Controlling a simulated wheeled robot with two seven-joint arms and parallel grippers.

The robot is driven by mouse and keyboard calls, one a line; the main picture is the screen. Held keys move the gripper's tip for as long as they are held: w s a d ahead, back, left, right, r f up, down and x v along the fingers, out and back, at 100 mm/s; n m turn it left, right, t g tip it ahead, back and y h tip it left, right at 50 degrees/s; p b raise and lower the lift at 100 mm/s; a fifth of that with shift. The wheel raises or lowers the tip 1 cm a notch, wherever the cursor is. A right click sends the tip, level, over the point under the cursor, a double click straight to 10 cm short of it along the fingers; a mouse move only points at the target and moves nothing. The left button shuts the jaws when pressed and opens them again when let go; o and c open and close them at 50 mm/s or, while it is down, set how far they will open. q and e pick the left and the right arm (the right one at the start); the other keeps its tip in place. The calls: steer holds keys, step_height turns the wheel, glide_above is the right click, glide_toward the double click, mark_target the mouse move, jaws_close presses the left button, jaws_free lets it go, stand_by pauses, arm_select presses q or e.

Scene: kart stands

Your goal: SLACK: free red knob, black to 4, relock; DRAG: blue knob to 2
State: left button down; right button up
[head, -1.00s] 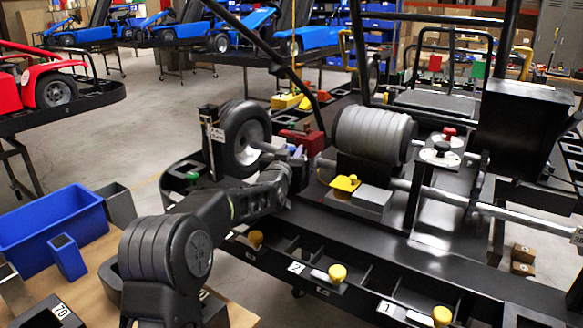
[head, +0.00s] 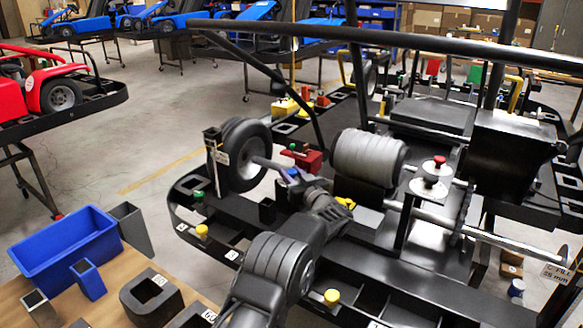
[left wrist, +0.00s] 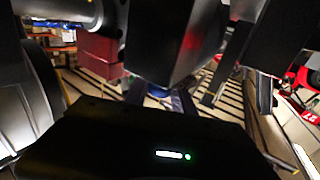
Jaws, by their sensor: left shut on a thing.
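My left arm reaches in from the bottom of the head view to my left gripper (head: 306,186), between the wheel and the grey ribbed roller. A blue piece (head: 292,173), seemingly the blue knob, shows at its fingertips; the gripper is shut on it, the grip itself mostly hidden. The left wrist view is dark and shows blue (left wrist: 185,102) below a black block. A red knob (head: 440,160) stands above white round plates (head: 429,189) on a post, apart from my gripper. My right gripper is not in view.
The wheel (head: 244,154) stands left of my gripper and the ribbed roller (head: 369,158) right of it. A dark red block (head: 303,157) is behind. Yellow knobs (head: 332,296) line the black frame's front. A blue bin (head: 66,256) stands on the left table.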

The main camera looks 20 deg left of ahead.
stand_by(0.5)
arm_select(q)
steer(key=c, duration=1.1)
jaws_free()
steer(key=shift+o, duration=0.2)
steer(key=b+v, duration=0.1)
steer(key=v, duration=0.6)
steer(key=shift+s+d, duration=0.15)
steer(key=shift+d, duration=0.2)
steer(key=shift+c, duration=0.2)
